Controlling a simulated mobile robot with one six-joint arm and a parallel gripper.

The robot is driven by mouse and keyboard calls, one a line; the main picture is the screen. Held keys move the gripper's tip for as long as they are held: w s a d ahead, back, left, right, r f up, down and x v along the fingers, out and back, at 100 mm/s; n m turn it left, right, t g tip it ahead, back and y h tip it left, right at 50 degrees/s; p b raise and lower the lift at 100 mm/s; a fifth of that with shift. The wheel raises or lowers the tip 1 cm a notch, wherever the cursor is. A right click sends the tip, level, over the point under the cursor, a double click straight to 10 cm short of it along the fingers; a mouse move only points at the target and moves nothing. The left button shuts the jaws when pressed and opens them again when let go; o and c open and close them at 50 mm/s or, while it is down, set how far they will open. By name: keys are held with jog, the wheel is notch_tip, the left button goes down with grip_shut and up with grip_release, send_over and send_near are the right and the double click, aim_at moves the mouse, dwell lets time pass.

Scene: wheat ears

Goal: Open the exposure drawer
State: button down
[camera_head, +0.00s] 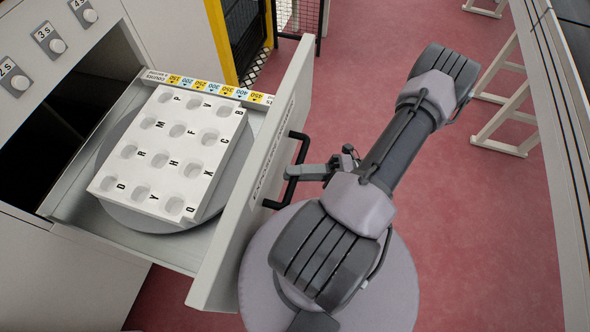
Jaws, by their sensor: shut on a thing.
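The exposure drawer (243,205) stands pulled out of the white cabinet, with its front panel well away from the opening. Its black handle (291,178) is on the outer face of the panel. My gripper (297,171) is shut on the handle near its middle; the fingertips are small in this view. Inside the drawer, a white tray (151,199) with lettered wells lies on a grey round plate (122,216).
The cabinet face (30,45) carries several knobs marked with seconds, above the dark opening. A yellow-framed cage (248,40) stands behind. A long table or conveyor (560,120) runs along the right. Red floor between is clear.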

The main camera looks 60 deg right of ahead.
jog(key=shift+s+d+r, duration=0.1)
jog(key=shift+s+d, duration=0.05)
jog(key=shift+s, duration=0.1)
jog(key=c, duration=1.3)
grip_release()
jog(key=v, duration=1.7)
jog(key=shift+s, duration=0.15)
